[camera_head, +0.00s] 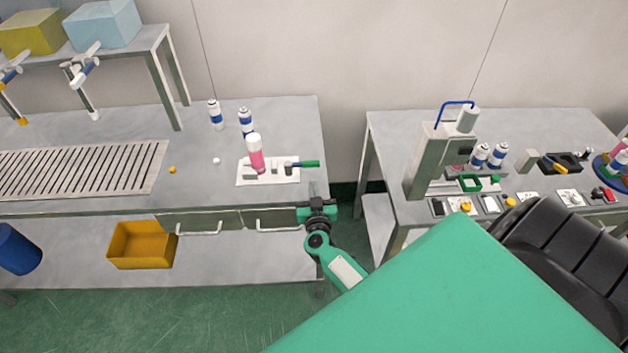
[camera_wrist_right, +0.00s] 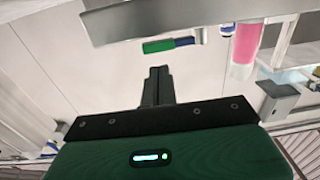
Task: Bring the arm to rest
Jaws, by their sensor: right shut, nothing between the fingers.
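My right gripper (camera_head: 317,190) is at the right front corner of the left table, its arm reaching up from the lower right. In the right wrist view its two fingers (camera_wrist_right: 158,72) are together with nothing between them. It is apart from the pink can with a white top (camera_head: 256,158) and the green-handled tool (camera_head: 303,164), which are on a white plate (camera_head: 248,181) to its upper left. In the right wrist view the tool (camera_wrist_right: 165,45) and the pink can (camera_wrist_right: 245,43) lie beyond the fingers. My left gripper is not in view.
The left table (camera_head: 205,181) has a drawer front and a slatted panel (camera_head: 80,170). Two white-and-blue cans (camera_head: 215,115) stand at its back. A crimping machine (camera_head: 427,160) stands on the right table (camera_head: 385,135). A gap separates the tables. A yellow bin (camera_head: 140,246) is on the lower shelf.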

